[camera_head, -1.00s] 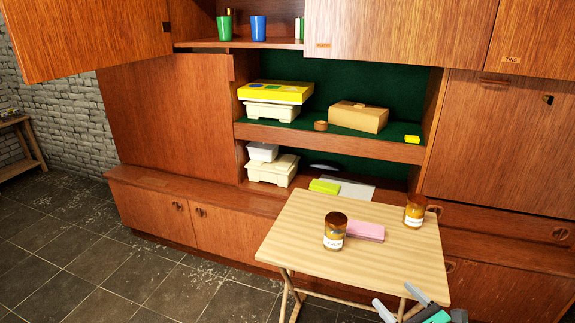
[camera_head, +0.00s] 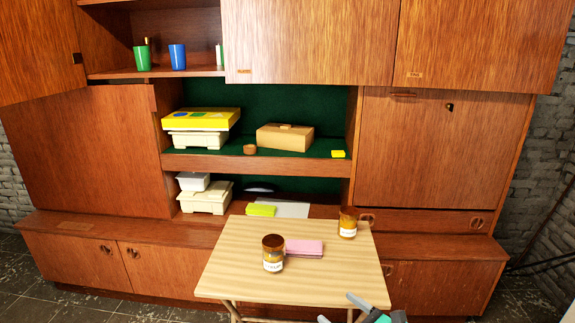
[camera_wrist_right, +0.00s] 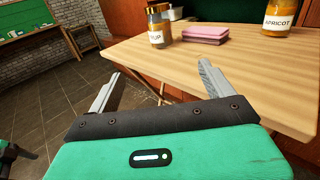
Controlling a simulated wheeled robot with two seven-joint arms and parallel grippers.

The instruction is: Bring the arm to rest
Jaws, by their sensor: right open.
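My right gripper (camera_head: 340,309) shows at the bottom edge of the head view, low at the front right edge of the small wooden table (camera_head: 235,275). In the right wrist view the gripper (camera_wrist_right: 158,85) is open, its two fingers wide apart with nothing between them. The fingers point toward the table edge. My left gripper is not in the head view; only a dark and green bit shows at the lower left of the wrist view, and I cannot tell what it is.
On the table stand a labelled jar (camera_head: 273,253), an apricot jar (camera_head: 348,222) and a pink stack (camera_head: 304,248). Behind is the teak wall unit (camera_head: 120,140) with cups, boxes and a yellow-topped box (camera_head: 201,118). Open floor (camera_wrist_right: 60,115) lies left of the table.

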